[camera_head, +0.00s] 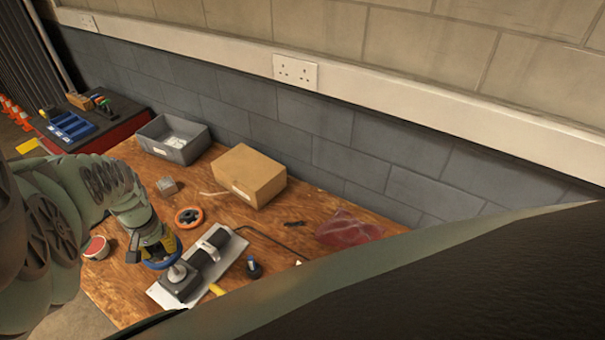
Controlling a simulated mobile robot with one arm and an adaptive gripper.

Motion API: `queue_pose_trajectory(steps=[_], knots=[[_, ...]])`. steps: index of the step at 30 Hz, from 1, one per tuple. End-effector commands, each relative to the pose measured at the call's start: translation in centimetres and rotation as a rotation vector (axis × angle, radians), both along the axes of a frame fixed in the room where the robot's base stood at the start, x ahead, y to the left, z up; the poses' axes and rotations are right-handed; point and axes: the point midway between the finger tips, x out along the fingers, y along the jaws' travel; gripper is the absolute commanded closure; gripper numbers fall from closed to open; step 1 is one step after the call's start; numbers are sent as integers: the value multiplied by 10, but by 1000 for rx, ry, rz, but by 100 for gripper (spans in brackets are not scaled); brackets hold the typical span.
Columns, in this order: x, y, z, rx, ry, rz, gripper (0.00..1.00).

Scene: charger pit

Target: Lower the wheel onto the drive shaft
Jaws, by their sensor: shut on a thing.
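My gripper (152,246) is at the left of the wooden bench and is shut on a blue-rimmed wheel (172,259). The gripper hides part of the wheel. The drive shaft (177,272) is a short light-grey stub on a dark grey gear housing (181,285), which is fixed to a pale metal plate (217,275). In this view the wheel is just above and left of the shaft, close to it. I cannot tell whether they touch. A dark motor body (203,257) with a pale strap sits behind the housing.
An orange-rimmed wheel (188,217) lies behind the plate. A cardboard box (248,176), a grey bin (173,138), a hex key (268,239), a dark knob (254,269) and a red bag (347,228) are on the bench. A red-and-white tin (96,247) stands left of the gripper.

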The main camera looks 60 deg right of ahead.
Motion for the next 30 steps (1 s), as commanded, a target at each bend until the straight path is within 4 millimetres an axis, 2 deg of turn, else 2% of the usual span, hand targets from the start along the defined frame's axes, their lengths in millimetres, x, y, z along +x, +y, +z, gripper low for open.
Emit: queue_pose_trajectory(steps=[18, 30], knots=[[-1, -1, -43, -1, -2, -2, 100], [-1, -1, -46, -1, -2, -2, 100]])
